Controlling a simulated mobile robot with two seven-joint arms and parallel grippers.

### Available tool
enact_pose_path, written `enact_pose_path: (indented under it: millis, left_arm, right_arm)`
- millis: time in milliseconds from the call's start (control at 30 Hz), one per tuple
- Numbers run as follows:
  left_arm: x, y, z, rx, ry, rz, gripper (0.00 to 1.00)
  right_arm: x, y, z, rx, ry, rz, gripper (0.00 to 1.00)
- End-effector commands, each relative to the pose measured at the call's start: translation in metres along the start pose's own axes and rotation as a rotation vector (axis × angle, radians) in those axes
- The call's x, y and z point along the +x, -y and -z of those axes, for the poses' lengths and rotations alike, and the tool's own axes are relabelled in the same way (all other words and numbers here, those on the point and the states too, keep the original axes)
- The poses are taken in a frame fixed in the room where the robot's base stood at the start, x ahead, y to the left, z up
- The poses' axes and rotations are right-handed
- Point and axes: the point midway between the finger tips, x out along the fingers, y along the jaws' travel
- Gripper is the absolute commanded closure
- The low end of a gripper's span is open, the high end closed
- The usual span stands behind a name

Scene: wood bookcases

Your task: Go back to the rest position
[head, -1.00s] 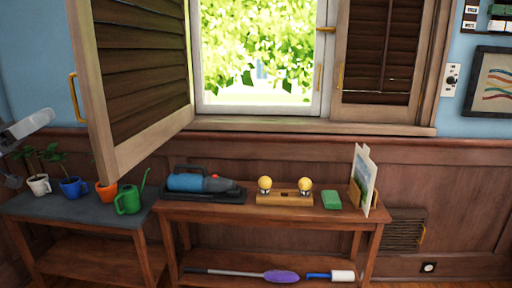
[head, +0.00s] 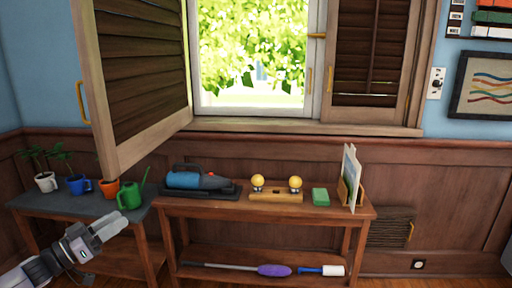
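My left gripper (head: 110,231) is low at the left of the head view, in front of the plant table (head: 62,208) and below the green watering can (head: 130,195). Its pale fingers point up and to the right. No object shows in it, but the gap between the fingers is not clear. My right gripper is not in view.
The wooden bench (head: 225,210) holds a blue handheld vacuum (head: 197,181), a stand with two yellow balls (head: 276,195), a green block (head: 320,196) and upright papers (head: 350,177). A purple duster (head: 274,270) lies on its lower shelf. An open shutter (head: 143,75) juts out at left.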

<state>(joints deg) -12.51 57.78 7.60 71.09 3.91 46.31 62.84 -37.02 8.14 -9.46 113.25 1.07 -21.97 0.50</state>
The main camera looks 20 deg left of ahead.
Motion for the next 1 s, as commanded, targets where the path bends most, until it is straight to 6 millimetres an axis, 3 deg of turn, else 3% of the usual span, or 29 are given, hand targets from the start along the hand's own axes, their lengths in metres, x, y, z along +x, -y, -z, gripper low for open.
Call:
enact_pose_path:
  millis: [33,200,300,400,600,700,833,1000]
  left_arm:
    - [-0.004,-0.020,-0.035,-0.012,0.044,0.039,0.63]
    - [-0.021,-0.093,-0.137,0.011,0.225,0.155,0.63]
    - [-0.035,-0.147,-0.181,0.027,0.346,0.196,0.63]
    - [-0.050,-0.205,-0.213,0.043,0.470,0.216,0.63]
    - [-0.072,-0.308,-0.238,0.067,0.687,0.198,0.63]
    - [-0.078,-0.340,-0.239,0.076,0.758,0.178,0.63]
    - [-0.082,-0.361,-0.238,0.086,0.806,0.158,0.63]
    - [-0.083,-0.366,-0.239,0.090,0.819,0.152,0.63]
  right_arm:
    - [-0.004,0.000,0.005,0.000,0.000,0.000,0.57]
    - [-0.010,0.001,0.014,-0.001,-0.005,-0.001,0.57]
    - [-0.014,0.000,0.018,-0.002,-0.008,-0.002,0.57]
    - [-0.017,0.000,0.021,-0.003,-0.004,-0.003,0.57]
    - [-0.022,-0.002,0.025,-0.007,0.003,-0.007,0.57]
    - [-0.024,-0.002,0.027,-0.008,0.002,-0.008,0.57]
    - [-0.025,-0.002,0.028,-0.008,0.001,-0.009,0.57]
    - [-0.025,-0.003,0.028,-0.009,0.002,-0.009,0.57]
